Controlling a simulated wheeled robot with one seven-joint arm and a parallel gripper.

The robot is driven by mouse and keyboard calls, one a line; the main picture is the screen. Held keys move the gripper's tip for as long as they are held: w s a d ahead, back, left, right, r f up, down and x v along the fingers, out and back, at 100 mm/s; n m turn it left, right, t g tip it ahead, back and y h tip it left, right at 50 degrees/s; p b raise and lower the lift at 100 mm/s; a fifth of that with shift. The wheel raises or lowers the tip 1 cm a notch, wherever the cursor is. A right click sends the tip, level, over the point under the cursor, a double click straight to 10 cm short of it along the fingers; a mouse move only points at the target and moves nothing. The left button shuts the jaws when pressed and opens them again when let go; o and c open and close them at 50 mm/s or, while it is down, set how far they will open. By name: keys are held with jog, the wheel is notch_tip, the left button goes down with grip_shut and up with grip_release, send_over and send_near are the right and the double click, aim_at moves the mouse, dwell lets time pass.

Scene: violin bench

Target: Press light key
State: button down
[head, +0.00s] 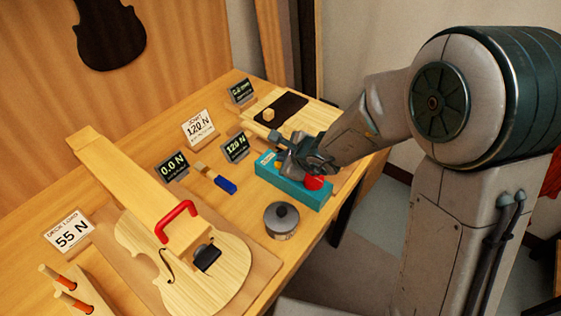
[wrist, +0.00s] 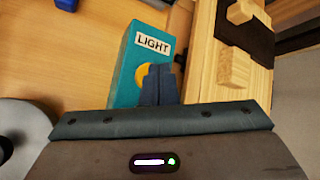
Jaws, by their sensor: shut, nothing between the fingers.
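A teal box (head: 301,194) lies on the bench near its right edge, with a red knob (head: 314,182) on its near end. In the wrist view the teal box (wrist: 124,72) shows a white "LIGHT" label and a round yellow key (wrist: 141,75) below it. My gripper (wrist: 160,72) is shut and empty; its fingertips cover the right part of the yellow key. Whether they touch it cannot be told.
An unfinished violin body (head: 215,275) with a red clamp handle (head: 178,221) lies to the left. A grey round weight (head: 282,219) stands in front of the box. A blue-handled brush (head: 225,184), several small displays and a wooden fixture (head: 311,116) are nearby.

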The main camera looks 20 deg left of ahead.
jog(key=shift+r+p, duration=2.3)
jog(key=shift+r, duration=0.75)
